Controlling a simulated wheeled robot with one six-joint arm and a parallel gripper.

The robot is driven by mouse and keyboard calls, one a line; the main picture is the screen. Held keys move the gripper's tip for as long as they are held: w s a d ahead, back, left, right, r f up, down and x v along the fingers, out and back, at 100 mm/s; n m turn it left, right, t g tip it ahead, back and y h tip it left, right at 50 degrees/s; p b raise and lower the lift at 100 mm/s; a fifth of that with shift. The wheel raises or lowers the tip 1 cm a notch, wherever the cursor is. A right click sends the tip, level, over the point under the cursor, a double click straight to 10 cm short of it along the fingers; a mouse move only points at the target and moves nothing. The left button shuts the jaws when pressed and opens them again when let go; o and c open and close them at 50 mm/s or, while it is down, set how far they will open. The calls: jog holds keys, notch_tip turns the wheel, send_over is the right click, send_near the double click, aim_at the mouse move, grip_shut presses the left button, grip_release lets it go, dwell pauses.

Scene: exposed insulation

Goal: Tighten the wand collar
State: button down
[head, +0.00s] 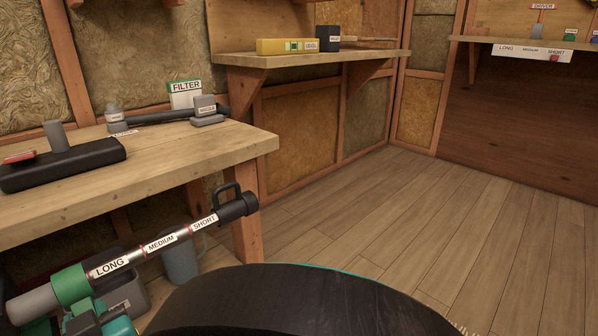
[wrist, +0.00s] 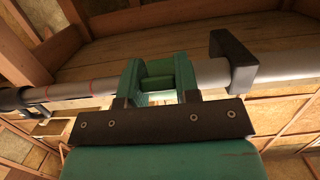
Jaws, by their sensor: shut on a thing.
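The wand (head: 150,249) runs slanting across the lower left of the head view, with a shiny tube labelled LONG, MEDIUM and SHORT. A dark end piece (head: 238,208) is at its upper right end and a grey handle (head: 32,304) at its lower left. The green wand collar (head: 70,284) sits around the wand between the LONG label and the grey handle. My gripper (head: 92,308) reaches it from below. In the wrist view, the green fingers of my gripper (wrist: 158,88) are shut on the collar (wrist: 156,68), one on each side.
A wooden bench (head: 180,154) at left bears a dark block (head: 60,165), a FILTER box (head: 186,97) and a grey-ended tube (head: 160,118). A grey container (head: 180,262) is behind the wand. A black bracket (wrist: 233,60) stands beside the collar. The floor at right is clear.

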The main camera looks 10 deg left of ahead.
jog(key=shift+w+a+r, duration=0.1)
jog(key=shift+w+r, duration=0.05)
jog(key=shift+r, duration=0.1)
jog(key=c, duration=0.8)
grip_release()
jog(key=shift+c, duration=0.2)
jog(key=shift+f, duration=0.15)
